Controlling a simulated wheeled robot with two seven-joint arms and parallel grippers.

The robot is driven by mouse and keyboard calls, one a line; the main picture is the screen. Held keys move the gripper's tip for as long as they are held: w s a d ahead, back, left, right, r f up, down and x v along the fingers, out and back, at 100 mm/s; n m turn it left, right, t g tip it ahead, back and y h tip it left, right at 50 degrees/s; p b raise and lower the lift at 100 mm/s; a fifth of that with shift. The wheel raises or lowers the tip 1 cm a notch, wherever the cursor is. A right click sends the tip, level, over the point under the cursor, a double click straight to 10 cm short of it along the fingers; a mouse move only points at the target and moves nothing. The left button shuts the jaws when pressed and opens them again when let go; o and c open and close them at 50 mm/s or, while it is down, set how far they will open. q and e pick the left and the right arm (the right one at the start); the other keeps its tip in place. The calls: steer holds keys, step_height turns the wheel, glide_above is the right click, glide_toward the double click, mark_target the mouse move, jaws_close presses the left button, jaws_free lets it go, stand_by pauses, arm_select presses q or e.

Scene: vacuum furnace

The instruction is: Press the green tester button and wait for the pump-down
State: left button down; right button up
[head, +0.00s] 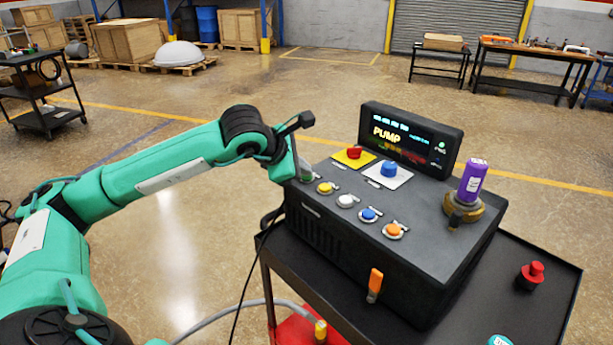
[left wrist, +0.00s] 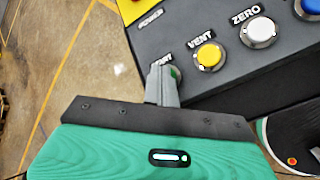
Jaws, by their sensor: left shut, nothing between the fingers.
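The black tester box (head: 400,220) stands on a dark cart. Its screen (head: 408,137) is lit and reads "PUMP" in yellow. The green button (head: 307,178) is at the left end of the button row, mostly hidden by my left gripper (head: 298,165). In the left wrist view a sliver of the green button (left wrist: 176,74) shows beside the shut, empty fingers (left wrist: 163,80). The fingertips are at the button; I cannot tell whether they press it. The yellow button (left wrist: 209,56) is labelled VENT and the white one (left wrist: 258,31) ZERO. My right gripper is not in view.
A red knob (head: 354,152), a blue knob (head: 389,169) and a purple cylinder on a brass fitting (head: 472,182) stand on the box top. Blue (head: 369,215) and orange (head: 394,230) buttons continue the row. A red-topped piece (head: 531,274) is on the cart's right (head: 555,300).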

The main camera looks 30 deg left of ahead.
arm_select(q)
steer(key=shift+r, duration=0.75)
steer(key=shift+r+p, duration=1.5)
steer(key=shift+r, duration=1.05)
steer(key=shift+f, duration=0.1)
